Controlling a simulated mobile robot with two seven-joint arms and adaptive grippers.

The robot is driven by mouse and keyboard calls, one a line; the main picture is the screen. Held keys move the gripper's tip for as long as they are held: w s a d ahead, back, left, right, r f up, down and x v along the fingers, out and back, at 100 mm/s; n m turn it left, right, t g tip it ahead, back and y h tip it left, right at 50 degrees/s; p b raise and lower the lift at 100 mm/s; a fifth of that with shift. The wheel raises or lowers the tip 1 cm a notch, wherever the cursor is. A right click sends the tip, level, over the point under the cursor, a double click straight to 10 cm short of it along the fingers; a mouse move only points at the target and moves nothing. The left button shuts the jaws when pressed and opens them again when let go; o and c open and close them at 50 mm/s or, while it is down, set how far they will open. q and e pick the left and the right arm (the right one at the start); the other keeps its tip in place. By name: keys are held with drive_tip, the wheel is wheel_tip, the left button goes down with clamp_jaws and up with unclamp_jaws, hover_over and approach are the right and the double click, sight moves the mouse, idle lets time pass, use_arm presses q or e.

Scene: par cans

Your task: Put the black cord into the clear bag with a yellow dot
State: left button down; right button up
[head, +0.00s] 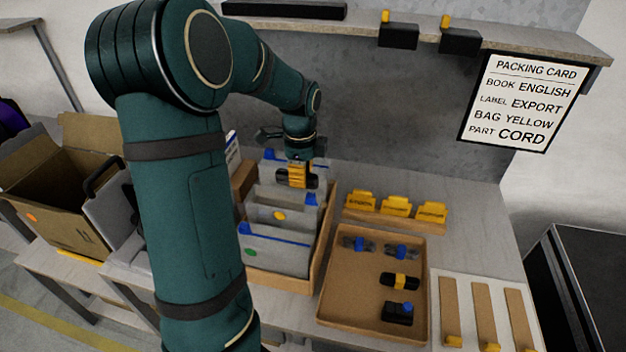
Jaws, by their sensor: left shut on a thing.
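My left gripper (298,180) points down above the rear part of the bag box and is shut on a small dark thing with yellow, which looks like the black cord (312,181). The fingers hide part of it. The clear bag with a yellow dot (262,214) stands upright in the middle of the box, in front of and below the gripper. Its blue-edged top is partly hidden. The held thing appears above and behind this bag; I cannot tell whether it touches a bag. My right gripper is not in view.
A green-dot bag (285,262) stands in front and another bag (283,160) behind. A brown tray (345,300) holds several small parts. Yellow-tabbed cards (396,206) stand behind it. A packing card (516,102) reads bag yellow, part cord. An open carton (60,205) is at left.

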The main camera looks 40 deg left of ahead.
sight(303, 202)
use_arm(q)
drive_tip(key=shift+w+f, duration=0.1)
drive_tip(key=shift+w, duration=0.05)
drive_tip(key=shift+s+f+b, duration=0.2)
drive_tip(key=shift+f+b, duration=0.35)
drive_tip(key=shift+b, duration=0.05)
drive_tip(key=shift+w+f+b, duration=0.1)
drive_tip(key=shift+f+b, duration=0.6)
drive_tip(key=shift+f, duration=0.25)
drive_tip(key=shift+f+b, duration=0.5)
drive_tip(key=shift+f, duration=0.05)
drive_tip(key=shift+f+b, duration=0.4)
drive_tip(key=shift+f, duration=0.35)
drive_tip(key=c, duration=0.5)
unclamp_jaws()
drive_tip(key=shift+c, duration=0.2)
